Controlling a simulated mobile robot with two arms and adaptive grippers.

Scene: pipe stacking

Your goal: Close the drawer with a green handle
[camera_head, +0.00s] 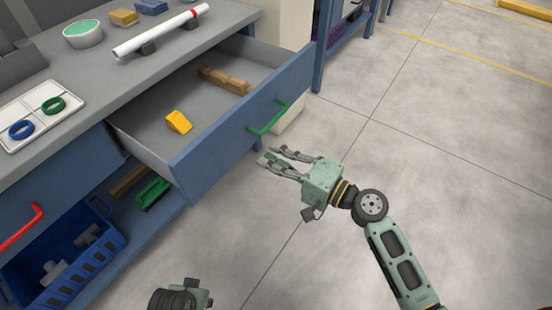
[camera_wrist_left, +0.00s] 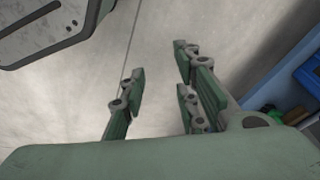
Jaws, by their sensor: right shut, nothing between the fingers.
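The drawer (camera_head: 215,135) with the green handle (camera_head: 266,119) is pulled out from the blue workbench. Its blue front faces the right gripper, and a yellow piece and a brown wooden piece lie inside. My right gripper (camera_head: 268,163) is empty and shut. It is in front of the drawer, just below the handle in the picture, and I see no clear contact. My left gripper (camera_wrist_left: 155,90) has its fingers apart with nothing between them in the left wrist view. Only a part of my left arm shows at the bottom of the head view.
A second drawer with a red handle (camera_head: 20,228) is at the left. A blue crate (camera_head: 75,270) with grey pipe fittings is on the lower shelf. A white pipe (camera_head: 160,32), a bowl (camera_head: 82,33) and a white tray (camera_head: 40,108) are on the bench top. The floor at right is clear.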

